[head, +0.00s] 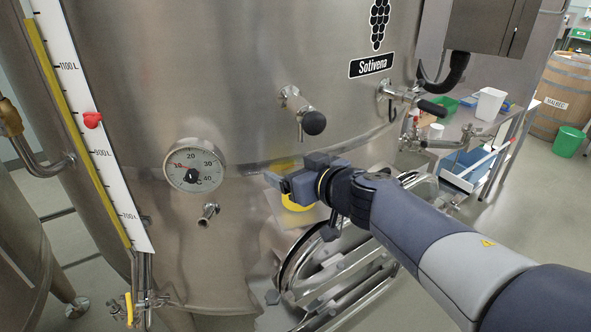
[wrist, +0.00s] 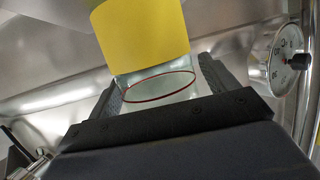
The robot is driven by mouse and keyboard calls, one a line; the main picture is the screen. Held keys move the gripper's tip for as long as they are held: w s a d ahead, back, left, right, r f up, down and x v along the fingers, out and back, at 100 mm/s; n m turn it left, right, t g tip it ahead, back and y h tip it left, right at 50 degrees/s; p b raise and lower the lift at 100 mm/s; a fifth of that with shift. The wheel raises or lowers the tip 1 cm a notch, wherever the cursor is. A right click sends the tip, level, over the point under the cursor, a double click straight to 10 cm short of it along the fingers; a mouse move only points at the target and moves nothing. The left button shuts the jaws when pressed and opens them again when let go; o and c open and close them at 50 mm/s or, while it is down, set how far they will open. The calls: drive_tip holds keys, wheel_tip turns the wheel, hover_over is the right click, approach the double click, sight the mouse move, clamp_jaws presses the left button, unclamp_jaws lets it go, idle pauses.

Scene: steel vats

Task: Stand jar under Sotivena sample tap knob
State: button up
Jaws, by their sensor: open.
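The jar (wrist: 140,38) shows in the wrist view as a yellow band with clear glass and a thin red ring. It lies between the two fingers of my gripper (wrist: 165,92), which is open. In the head view my gripper (head: 276,182) is in front of the steel vat, and yellow of the jar (head: 297,203) shows just below it, partly hidden by my gripper. The Sotivena sample tap knob (head: 314,122) is black and round, on a short steel tap on the vat wall, above and slightly right of my gripper. I cannot tell whether a finger touches the jar.
A round dial (head: 195,165) sits on the vat left of my gripper; it also shows in the wrist view (wrist: 284,60). A small spout (head: 208,212) is below it. A round hatch (head: 335,265) is below my arm. Another valve (head: 405,95) is right of the knob.

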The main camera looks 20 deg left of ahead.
drive_tip(key=shift+r, duration=0.25)
drive_tip(key=shift+s+d+r, duration=0.1)
drive_tip(key=shift+s+d, duration=0.1)
drive_tip(key=shift+d, duration=0.05)
drive_tip(key=p+v, duration=0.4)
drive_tip(key=v, duration=0.7)
